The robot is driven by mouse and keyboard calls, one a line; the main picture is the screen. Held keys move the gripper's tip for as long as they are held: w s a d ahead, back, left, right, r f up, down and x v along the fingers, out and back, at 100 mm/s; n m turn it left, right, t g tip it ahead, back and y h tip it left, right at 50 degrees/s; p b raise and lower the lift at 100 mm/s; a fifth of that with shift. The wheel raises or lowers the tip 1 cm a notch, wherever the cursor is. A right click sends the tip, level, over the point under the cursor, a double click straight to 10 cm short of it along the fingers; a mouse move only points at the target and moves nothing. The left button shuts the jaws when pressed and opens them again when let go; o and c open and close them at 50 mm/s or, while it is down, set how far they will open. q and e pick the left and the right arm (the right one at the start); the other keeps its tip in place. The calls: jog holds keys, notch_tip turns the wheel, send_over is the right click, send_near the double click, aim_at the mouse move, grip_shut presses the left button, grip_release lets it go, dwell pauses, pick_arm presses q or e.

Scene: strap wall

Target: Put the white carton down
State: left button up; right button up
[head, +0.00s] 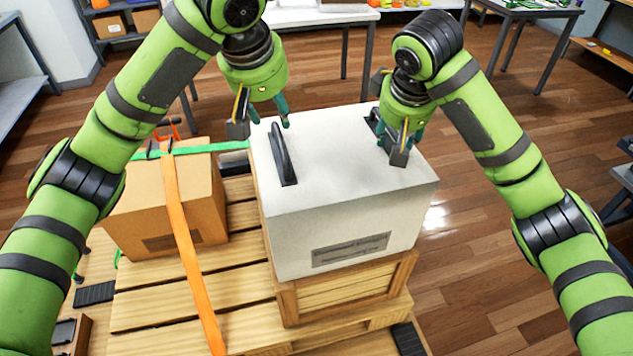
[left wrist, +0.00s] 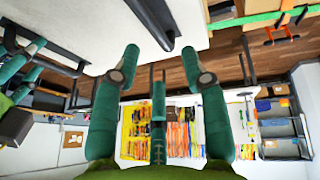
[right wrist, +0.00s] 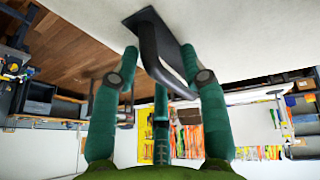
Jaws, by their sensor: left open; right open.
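The white carton (head: 340,220) sits on a wooden crate (head: 345,290) and has a grey label on its front. Its left black handle (head: 283,155) stands up on the top. Its right handle (head: 374,121) is partly hidden by my right gripper. My left gripper (head: 261,122) is open and empty at the carton's back left, apart from the left handle, which shows beyond the fingertips in the left wrist view (left wrist: 150,22). My right gripper (head: 398,142) is open at the right handle, whose bar appears between its fingertips in the right wrist view (right wrist: 160,50).
The crate stands on a wooden pallet (head: 140,312). A brown cardboard box (head: 190,205) beside it has an orange strap (head: 181,225) and a green strap (head: 225,146) over it.

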jog(key=shift+r, duration=0.1)
pick_arm(q)
jog(key=v, duration=0.5)
jog(key=shift+s+r, duration=0.1)
pick_arm(e)
jog(key=v, duration=1.1)
jog(key=shift+s+r, duration=0.25)
jog(key=shift+r, duration=0.1)
